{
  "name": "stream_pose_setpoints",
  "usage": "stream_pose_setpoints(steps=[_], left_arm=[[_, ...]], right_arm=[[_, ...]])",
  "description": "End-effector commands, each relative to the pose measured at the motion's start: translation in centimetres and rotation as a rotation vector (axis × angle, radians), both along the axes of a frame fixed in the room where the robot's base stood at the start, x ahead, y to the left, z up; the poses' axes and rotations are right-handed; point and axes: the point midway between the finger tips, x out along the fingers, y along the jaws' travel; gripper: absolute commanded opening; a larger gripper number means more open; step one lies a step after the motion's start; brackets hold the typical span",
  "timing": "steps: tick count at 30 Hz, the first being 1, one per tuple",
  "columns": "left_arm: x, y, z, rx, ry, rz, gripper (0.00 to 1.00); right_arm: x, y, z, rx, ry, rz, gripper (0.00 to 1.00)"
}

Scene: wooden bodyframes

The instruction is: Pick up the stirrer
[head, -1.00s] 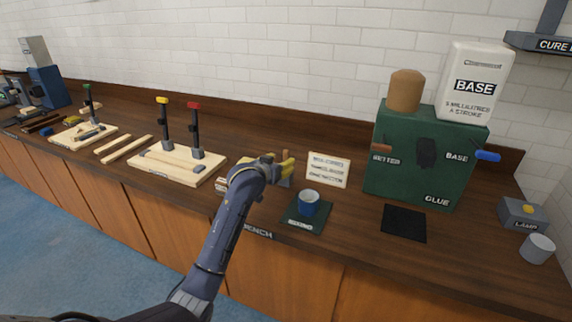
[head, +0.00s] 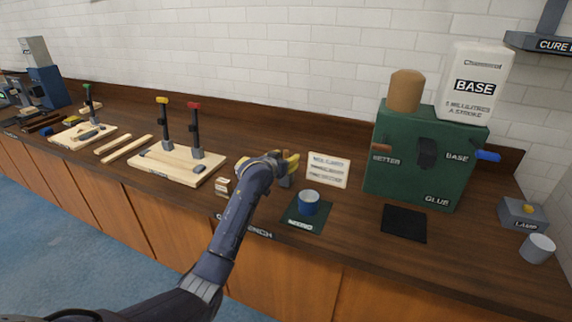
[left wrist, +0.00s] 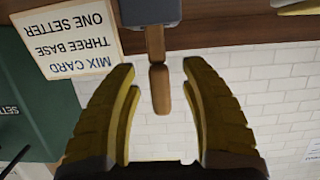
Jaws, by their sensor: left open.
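The stirrer (left wrist: 160,88) is a brown wooden stick standing out of a grey holder (left wrist: 151,11) in the left wrist view. My left gripper (left wrist: 160,68) has two yellow fingers, open, one on either side of the stirrer's end. A gap shows between each finger and the stick. In the head view my left gripper (head: 289,163) is just left of the mix card and hides most of the stirrer and its holder. My right gripper is not in view.
The mix card (head: 328,170) stands close on the right of the gripper. The green glue dispenser (head: 420,165) stands further right. Clamp boards (head: 165,176) lie to the left.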

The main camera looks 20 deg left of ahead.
Motion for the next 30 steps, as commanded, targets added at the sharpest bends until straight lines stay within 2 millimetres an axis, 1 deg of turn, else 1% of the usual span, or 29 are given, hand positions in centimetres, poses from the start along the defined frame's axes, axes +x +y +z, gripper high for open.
stream_pose_setpoints(steps=[1,2,13,14,25,30], left_arm=[[-0.02,-0.01,-0.02,0.000,0.000,0.000,0.48],[-0.02,-0.01,-0.02,0.000,0.000,0.000,0.44],[-0.03,0.00,-0.03,0.000,0.001,0.000,0.01],[-0.04,0.00,-0.02,0.000,0.001,0.000,0.00],[-0.03,0.00,0.01,0.000,0.001,0.000,0.00],[0.00,0.01,0.63,0.000,0.000,0.000,0.00]], right_arm=[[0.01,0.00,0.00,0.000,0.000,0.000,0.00],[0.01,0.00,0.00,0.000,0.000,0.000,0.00],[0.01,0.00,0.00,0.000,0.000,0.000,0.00],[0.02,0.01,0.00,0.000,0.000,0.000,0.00],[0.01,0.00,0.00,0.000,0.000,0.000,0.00],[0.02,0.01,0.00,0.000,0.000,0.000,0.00]])
